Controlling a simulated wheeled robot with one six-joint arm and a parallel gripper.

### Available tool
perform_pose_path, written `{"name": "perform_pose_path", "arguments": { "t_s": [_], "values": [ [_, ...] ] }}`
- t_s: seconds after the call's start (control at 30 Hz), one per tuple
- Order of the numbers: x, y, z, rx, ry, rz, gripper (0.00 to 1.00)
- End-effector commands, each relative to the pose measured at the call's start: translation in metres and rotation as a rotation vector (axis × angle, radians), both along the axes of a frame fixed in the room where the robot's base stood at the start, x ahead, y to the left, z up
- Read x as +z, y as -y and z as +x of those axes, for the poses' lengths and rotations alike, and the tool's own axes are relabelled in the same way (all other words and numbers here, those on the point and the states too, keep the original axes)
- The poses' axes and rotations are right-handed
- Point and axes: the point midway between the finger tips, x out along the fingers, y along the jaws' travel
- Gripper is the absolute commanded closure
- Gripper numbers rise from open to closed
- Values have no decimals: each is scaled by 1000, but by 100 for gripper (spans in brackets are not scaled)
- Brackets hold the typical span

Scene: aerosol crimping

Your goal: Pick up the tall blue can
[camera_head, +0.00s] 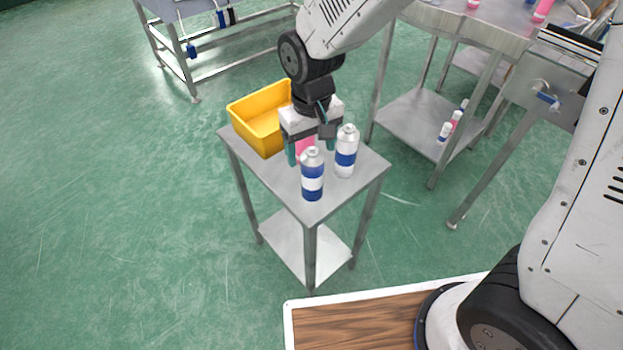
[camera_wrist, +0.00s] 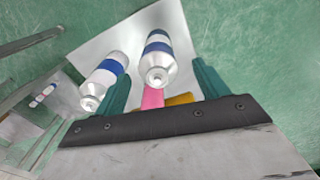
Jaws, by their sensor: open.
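Two blue-and-white cans stand upright on a small metal table. The front can (camera_head: 312,183) has two blue bands around a white one; it is the middle can (camera_wrist: 157,48) in the wrist view. The other can (camera_head: 346,158), white with one blue band, stands behind it to the right and is the left can (camera_wrist: 104,75) in the wrist view. I cannot tell which is taller. My gripper (camera_head: 311,149) is open, pointing down behind the front can. In the wrist view its fingers (camera_wrist: 161,72) frame the front can, with no grip on it.
A pink can (camera_head: 305,146) is partly hidden by my gripper. A yellow bin (camera_head: 262,133) sits at the table's back left. The small table (camera_head: 262,168) has bare metal at its left front. Larger metal tables with more cans stand at the back right.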

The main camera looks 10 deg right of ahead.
Motion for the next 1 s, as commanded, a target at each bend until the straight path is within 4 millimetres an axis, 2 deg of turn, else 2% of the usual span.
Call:
{"name": "perform_pose_path", "arguments": {
  "t_s": [0.37,0.67,0.87,0.9,1.0],
  "values": [
    [-50,3,4,-1,-3,-1,27],
    [-55,3,4,-1,0,0,27],
    [-55,3,4,-1,0,0,83],
    [-55,3,4,-1,0,0,88],
    [-55,2,4,-1,0,0,88]
  ]
}}
